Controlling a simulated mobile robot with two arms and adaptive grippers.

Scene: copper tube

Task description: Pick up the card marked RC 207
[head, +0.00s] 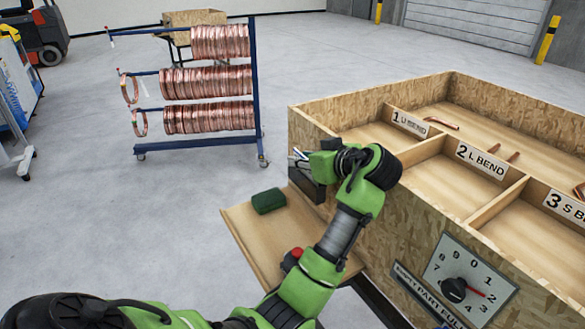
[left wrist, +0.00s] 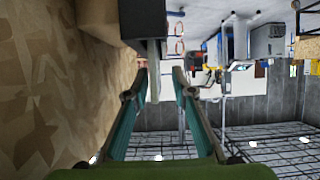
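My left gripper (head: 297,159) is at the near left corner of the wooden bin, beside a dark holder (head: 306,186) on the bin's side. In the left wrist view its two teal fingers (left wrist: 160,76) are apart. A thin pale strip (left wrist: 153,86), possibly a card seen edge-on, shows between them, closer to the left finger, under a dark grey block (left wrist: 142,18). I cannot tell whether it touches a finger. No marking RC 207 is readable in either view. My right gripper is not in view.
The wooden bin (head: 355,210) has compartments labelled 1, 2 L BEND and 3, with copper pieces inside. A wooden shelf (head: 245,235) with a dark green block (head: 268,201) lies below my arm. A blue rack (head: 256,95) of copper tubes stands behind.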

